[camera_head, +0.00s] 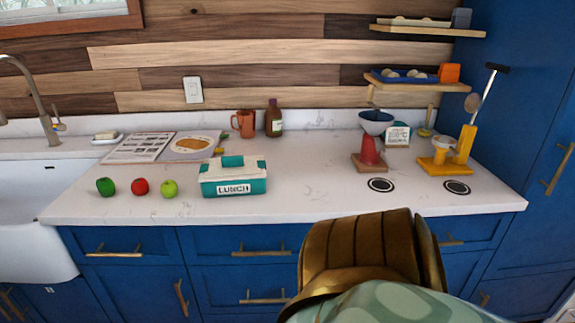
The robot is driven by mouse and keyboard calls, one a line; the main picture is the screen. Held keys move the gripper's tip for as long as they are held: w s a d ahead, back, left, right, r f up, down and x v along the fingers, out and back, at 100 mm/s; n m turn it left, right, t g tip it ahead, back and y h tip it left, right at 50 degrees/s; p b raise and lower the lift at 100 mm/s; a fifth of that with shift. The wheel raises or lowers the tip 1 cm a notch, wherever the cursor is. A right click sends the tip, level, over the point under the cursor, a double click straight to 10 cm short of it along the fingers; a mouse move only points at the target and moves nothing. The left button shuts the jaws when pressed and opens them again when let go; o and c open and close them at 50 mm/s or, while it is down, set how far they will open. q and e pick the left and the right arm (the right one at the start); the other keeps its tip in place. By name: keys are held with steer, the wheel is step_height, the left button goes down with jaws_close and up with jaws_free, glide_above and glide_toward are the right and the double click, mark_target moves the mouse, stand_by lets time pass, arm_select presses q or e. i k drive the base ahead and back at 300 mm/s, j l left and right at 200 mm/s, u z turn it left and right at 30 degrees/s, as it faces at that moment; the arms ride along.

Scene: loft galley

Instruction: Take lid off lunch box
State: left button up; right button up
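The lunch box (233,187) stands upright on the white marble counter, left of the middle. Its body is teal with a white band reading "LUNCH". A pale, cream lid (248,170) with teal parts sits on top of the box. Neither of my grippers shows in the head view. Nothing touches the lunch box, and no part of its front is hidden.
A green pepper (105,187), red apple (140,186) and green apple (169,188) lie left of the box. An open book (140,147), orange mug (243,124) and brown bottle (273,119) are behind. A red-based stand (369,150) and yellow stand (460,150) are right. The counter between is clear.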

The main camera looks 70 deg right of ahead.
mark_target(239, 167)
steer(key=z, duration=1.95)
steer(key=i+l, duration=0.1)
steer(key=l, duration=0.4)
steer(key=i+l, duration=0.1)
steer(key=l, duration=0.4)
steer(key=i+l+u, duration=0.1)
steer(key=l, duration=0.45)
